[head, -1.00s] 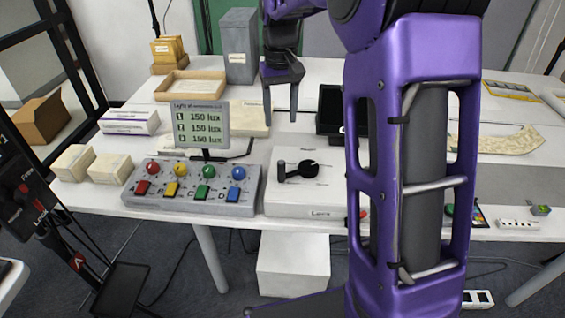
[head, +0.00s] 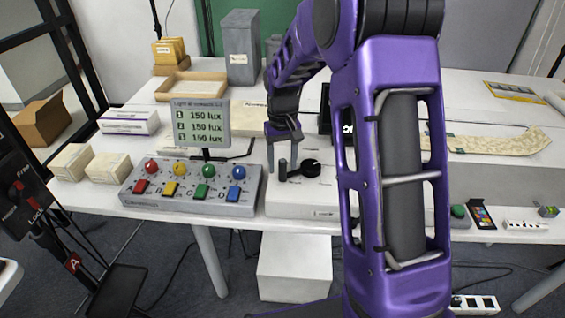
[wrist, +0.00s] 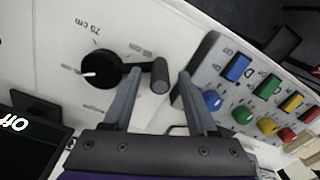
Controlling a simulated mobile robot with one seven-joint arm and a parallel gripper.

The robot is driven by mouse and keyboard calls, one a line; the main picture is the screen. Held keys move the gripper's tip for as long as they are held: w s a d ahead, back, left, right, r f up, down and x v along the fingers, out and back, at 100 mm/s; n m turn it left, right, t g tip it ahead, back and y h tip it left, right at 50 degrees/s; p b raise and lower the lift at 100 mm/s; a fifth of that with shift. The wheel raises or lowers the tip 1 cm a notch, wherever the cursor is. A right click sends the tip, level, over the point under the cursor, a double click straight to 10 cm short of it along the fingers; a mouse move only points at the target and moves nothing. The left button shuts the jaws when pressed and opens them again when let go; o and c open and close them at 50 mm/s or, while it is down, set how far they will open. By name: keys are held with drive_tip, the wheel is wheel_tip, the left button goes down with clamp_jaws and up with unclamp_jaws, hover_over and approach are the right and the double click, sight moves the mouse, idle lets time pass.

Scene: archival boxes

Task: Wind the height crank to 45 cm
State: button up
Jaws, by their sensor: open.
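The height crank is a black round hub (head: 311,167) with an arm and an upright handle (head: 283,169), on a white box (head: 300,197) on the table. The wrist view shows the hub (wrist: 101,70) with a white pointer aimed left, and the handle (wrist: 159,76). A "75 cm" mark (wrist: 78,28) is readable there; the other marks are too small to read. My gripper (head: 284,155) is over the handle end of the crank. In the wrist view my gripper (wrist: 158,80) is open, with the handle between its spread fingers and gaps visible on both sides.
A grey console (head: 190,190) with coloured knobs and buttons stands close left of the crank box, with a display (head: 201,124) reading 150 lux on three lines. A black screen (wrist: 35,128) lies near the box. Cardboard trays and boxes stand behind.

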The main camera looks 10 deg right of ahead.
clamp_jaws()
drive_tip(key=shift+w, duration=0.1)
idle(0.4)
